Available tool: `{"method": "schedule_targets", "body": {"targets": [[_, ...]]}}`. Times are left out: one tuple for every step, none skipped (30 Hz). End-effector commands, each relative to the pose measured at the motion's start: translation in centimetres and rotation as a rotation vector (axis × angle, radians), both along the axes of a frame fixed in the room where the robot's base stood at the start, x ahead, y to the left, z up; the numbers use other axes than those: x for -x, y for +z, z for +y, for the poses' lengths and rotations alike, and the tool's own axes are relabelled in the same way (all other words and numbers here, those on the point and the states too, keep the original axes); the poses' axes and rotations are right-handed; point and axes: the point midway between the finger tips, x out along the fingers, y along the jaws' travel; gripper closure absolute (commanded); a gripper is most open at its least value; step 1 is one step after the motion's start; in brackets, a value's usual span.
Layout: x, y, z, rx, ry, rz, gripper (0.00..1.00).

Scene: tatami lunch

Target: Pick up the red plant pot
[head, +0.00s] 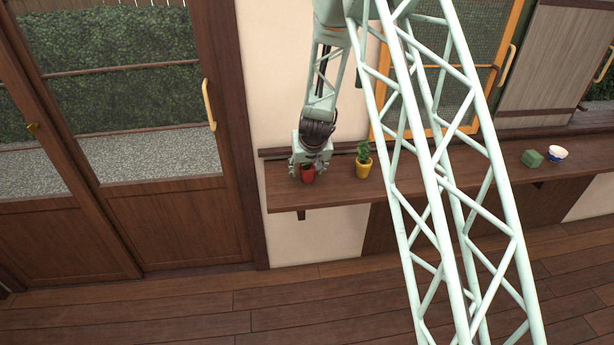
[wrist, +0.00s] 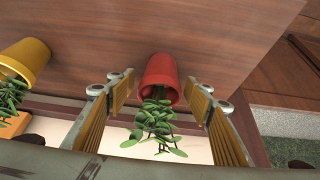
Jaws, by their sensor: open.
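The red plant pot (head: 308,174) stands near the left end of the wooden wall shelf in the head view, partly covered from above by my gripper (head: 310,166). In the wrist view the red pot (wrist: 161,72), with its green leafy plant, lies between the two fingers of my gripper (wrist: 166,92). The fingers are open, one on each side of the pot, with a visible gap to the left finger and a smaller one to the right finger.
A yellow plant pot (head: 363,168) stands to the right on the same shelf (head: 335,190); it also shows in the wrist view (wrist: 27,60). A wall is behind the shelf.

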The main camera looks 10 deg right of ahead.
Motion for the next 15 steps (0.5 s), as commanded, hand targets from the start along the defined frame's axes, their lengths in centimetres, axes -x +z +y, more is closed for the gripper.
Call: {"method": "schedule_targets", "body": {"targets": [[0.0, 0.01, 0.0, 0.0, 0.0, 0.0, 0.53], [0.0, 0.0, 0.0, 0.0, 0.0, 0.0, 0.53], [0.0, 0.01, 0.0, 0.0, 0.0, 0.0, 0.53], [0.0, 0.01, 0.0, 0.0, 0.0, 0.0, 0.53], [0.0, 0.01, 0.0, 0.0, 0.0, 0.0, 0.53], [0.0, 0.01, 0.0, 0.0, 0.0, 0.0, 0.53], [0.0, 0.01, 0.0, 0.0, 0.0, 0.0, 0.53], [0.0, 0.01, 0.0, 0.0, 0.0, 0.0, 0.54], [0.0, 0.01, 0.0, 0.0, 0.0, 0.0, 0.58], [0.0, 0.01, 0.0, 0.0, 0.0, 0.0, 0.61], [0.0, 0.01, 0.0, 0.0, 0.0, 0.0, 0.64], [0.0, 0.01, 0.0, 0.0, 0.0, 0.0, 0.67], [0.0, 0.01, 0.0, 0.0, 0.0, 0.0, 0.7], [0.0, 0.01, 0.0, 0.0, 0.0, 0.0, 0.73], [0.0, 0.01, 0.0, 0.0, 0.0, 0.0, 0.76]]}}
